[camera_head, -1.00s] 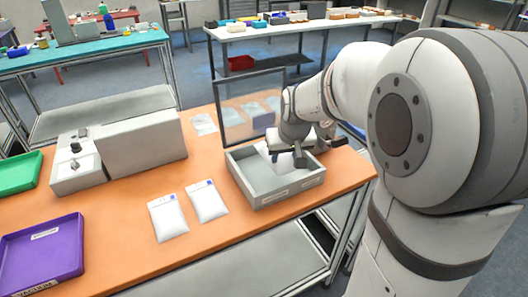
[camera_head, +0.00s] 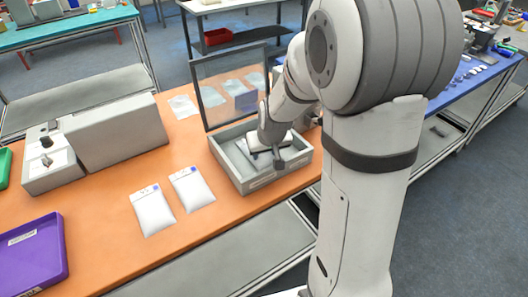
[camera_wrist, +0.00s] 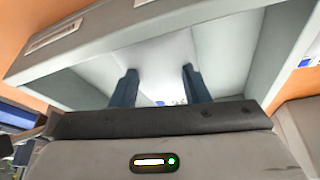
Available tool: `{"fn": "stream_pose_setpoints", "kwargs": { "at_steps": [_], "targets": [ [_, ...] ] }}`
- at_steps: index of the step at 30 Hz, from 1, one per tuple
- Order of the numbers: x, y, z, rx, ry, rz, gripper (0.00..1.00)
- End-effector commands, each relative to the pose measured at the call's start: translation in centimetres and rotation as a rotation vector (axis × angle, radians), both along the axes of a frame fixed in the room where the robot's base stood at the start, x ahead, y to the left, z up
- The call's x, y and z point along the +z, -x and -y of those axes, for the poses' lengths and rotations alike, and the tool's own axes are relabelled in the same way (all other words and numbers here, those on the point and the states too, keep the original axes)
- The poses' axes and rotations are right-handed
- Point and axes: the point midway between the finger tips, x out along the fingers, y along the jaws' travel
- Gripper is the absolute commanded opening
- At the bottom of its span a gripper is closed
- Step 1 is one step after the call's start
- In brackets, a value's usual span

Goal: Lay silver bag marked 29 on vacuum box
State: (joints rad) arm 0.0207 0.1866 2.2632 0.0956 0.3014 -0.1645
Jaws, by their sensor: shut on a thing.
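The vacuum box (camera_head: 229,168) is a grey open tray with its clear framed lid (camera_head: 208,95) raised at the back. My gripper (camera_head: 265,155) is over the box's inside in the head view. It is shut on a pale silver bag (camera_wrist: 160,55), which shows between the two dark fingers in the wrist view. A blue mark shows near the bag's edge, but I cannot read the number. In the head view my gripper partly hides the bag. I cannot tell whether the bag touches the box floor. The box walls (camera_wrist: 75,48) surround the fingers in the wrist view.
Two white bags (camera_head: 153,210) (camera_head: 192,189) lie in front of the box on the orange table (camera_head: 110,240). More bags lie behind the raised lid. A grey machine (camera_head: 120,135) stands left, with a purple tray (camera_head: 35,262) at front left.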

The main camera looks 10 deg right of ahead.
Motion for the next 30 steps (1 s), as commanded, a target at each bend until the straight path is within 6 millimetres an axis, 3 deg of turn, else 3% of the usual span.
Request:
{"fn": "stream_pose_setpoints", "kwargs": {
  "at_steps": [11, 12, 19, 30],
  "targets": [
    [-0.56, -0.01, 0.10, -0.003, 0.000, 0.001, 0.17],
    [-0.38, 0.00, 0.10, -0.003, 0.000, 0.001, 0.45],
    [-0.35, 0.00, 0.13, -0.003, 0.000, 0.001, 0.63],
    [0.37, 0.11, 0.18, -0.004, -0.001, 0.003, 0.63]
  ]
}}
